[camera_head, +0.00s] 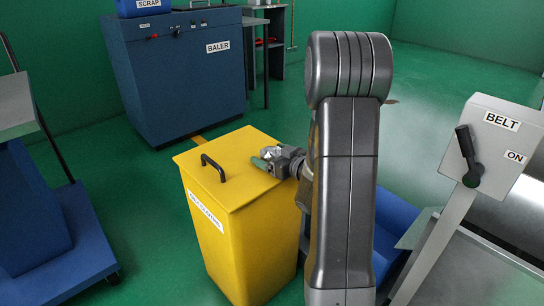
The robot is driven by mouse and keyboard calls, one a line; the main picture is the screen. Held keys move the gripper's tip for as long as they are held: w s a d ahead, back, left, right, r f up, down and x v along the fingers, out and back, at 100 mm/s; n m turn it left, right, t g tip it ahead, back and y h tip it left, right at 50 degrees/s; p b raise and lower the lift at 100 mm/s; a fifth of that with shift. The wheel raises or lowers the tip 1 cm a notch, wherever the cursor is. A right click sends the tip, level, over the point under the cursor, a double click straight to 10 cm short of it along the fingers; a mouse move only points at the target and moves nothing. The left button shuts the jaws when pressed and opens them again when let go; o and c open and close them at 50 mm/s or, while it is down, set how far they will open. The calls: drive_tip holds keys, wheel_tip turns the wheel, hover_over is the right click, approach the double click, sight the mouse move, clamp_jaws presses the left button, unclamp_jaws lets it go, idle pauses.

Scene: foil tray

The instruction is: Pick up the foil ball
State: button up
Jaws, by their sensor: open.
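My gripper (266,161) is over the right part of the yellow bin's lid (225,152), reaching in from the right, its green fingertip pointing left. It is small in the view, and its jaws are open. A small pale grey, crumpled-looking patch (269,152) shows right at the fingers, at the far side. It may be the foil ball, but I cannot tell it surely from the gripper's own parts. I cannot tell whether the fingers touch it. No other foil ball shows.
The bin lid is shut, with a black handle (213,167) left of my gripper. A blue baler (182,75) stands behind, a blue scrap box (143,8) on it. A belt control post (495,140) with a black lever stands right. A blue container (395,225) is partly behind my arm.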

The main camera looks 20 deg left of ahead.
drive_tip(key=shift+c, duration=0.3)
drive_tip(key=c, duration=1)
drive_tip(key=shift+r, duration=0.15)
